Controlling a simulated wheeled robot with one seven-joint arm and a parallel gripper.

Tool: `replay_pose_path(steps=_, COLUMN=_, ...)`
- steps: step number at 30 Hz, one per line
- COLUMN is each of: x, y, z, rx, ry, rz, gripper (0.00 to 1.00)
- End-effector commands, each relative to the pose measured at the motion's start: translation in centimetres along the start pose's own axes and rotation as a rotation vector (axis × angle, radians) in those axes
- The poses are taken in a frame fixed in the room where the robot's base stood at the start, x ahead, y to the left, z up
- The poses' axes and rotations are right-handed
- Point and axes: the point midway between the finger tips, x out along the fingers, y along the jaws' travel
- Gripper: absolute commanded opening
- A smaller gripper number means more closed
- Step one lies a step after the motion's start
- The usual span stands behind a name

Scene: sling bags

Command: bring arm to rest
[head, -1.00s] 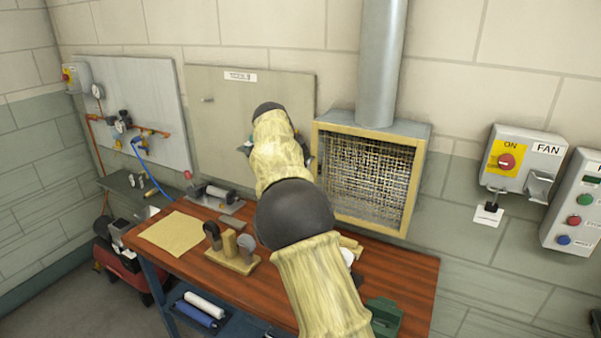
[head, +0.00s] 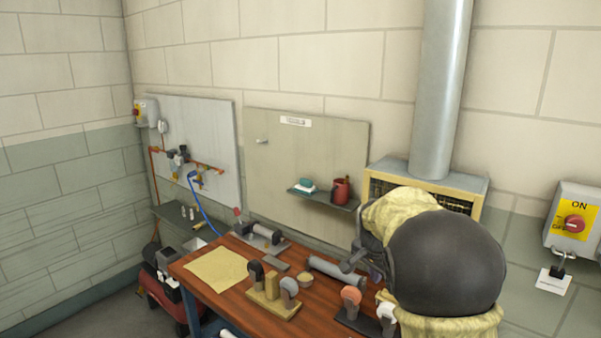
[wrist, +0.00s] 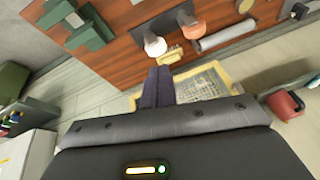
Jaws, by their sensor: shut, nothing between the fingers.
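My arm is folded close to the camera at the lower right of the head view, its large dark joint and cream sleeve covering the right end of the bench. My gripper (wrist: 159,72) shows in the wrist view as two dark fingers pressed together with nothing between them. In that view the fingers point towards the edge of the brown wooden bench (wrist: 115,55). The bench also shows in the head view (head: 232,298). In the head view the gripper end is partly hidden by my arm.
The bench holds a tan sheet (head: 216,267), a yellowish block stand (head: 272,303), a grey cylinder (head: 336,271) and an orange-topped tool (head: 351,297). A small shelf (head: 325,200) carries a red can (head: 341,190). A mesh-fronted hood (head: 425,178) stands behind my arm.

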Motion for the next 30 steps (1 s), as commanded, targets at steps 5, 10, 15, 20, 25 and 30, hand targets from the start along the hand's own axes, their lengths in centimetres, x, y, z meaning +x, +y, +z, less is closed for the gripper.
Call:
replay_pose_path(steps=5, x=0.1, y=4.3, z=4.8, rx=-0.191, ry=-0.065, rz=-0.020, gripper=0.00)
replay_pose_path(steps=10, x=0.1, y=8.4, z=9.8, rx=-0.387, ry=-0.111, rz=-0.044, gripper=0.00)
replay_pose_path(steps=15, x=-0.3, y=12.7, z=15.2, rx=-0.591, ry=-0.145, rz=-0.067, gripper=0.00)
replay_pose_path(steps=20, x=-0.6, y=16.1, z=19.2, rx=-0.750, ry=-0.163, rz=-0.082, gripper=0.00)
replay_pose_path(steps=25, x=-0.6, y=17.3, z=20.6, rx=-0.809, ry=-0.169, rz=-0.087, gripper=0.00)
replay_pose_path(steps=30, x=-0.6, y=17.2, z=20.6, rx=-0.809, ry=-0.169, rz=-0.087, gripper=0.00)
